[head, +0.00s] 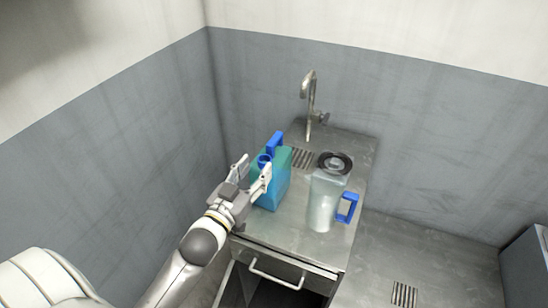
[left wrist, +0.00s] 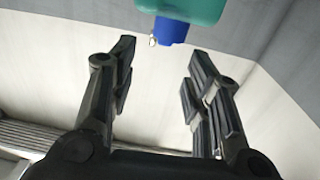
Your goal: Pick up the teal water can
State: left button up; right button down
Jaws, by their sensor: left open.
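The teal water can (head: 275,187) stands upright on the metal counter, with a blue handle (head: 275,143) and a blue cap (head: 264,161) on top. My left gripper (head: 255,170) is open at the can's left side, close to its upper part. One finger overlaps the can in the head view; I cannot tell whether it touches. In the left wrist view, the open left gripper (left wrist: 165,75) has nothing between its fingers. The can's teal body (left wrist: 195,10) and a blue part (left wrist: 171,32) show just beyond the fingertips. My right gripper is not in view.
A clear jug (head: 324,203) with a dark lid and blue handle stands right of the can on the counter (head: 290,236). A metal faucet (head: 310,100) rises behind. Walls close off the left and back. A drawer handle (head: 275,276) sticks out at the front.

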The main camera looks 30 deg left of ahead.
aim_at(269, 147)
pick_arm(q)
jog(key=w, duration=0.2)
jog(key=w+p, duration=0.1)
jog(key=w, duration=0.2)
jog(key=shift+w+a+r, duration=0.1)
jog(key=shift+w+a, duration=0.25)
jog(key=shift+w, duration=0.05)
jog(key=w+p, duration=0.1)
jog(key=w, duration=0.3)
jog(key=shift+r, duration=0.1)
jog(key=shift+w, duration=0.6)
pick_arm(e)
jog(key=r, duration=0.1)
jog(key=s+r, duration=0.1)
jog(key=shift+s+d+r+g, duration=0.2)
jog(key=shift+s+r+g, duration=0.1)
pick_arm(q)
grip_shut()
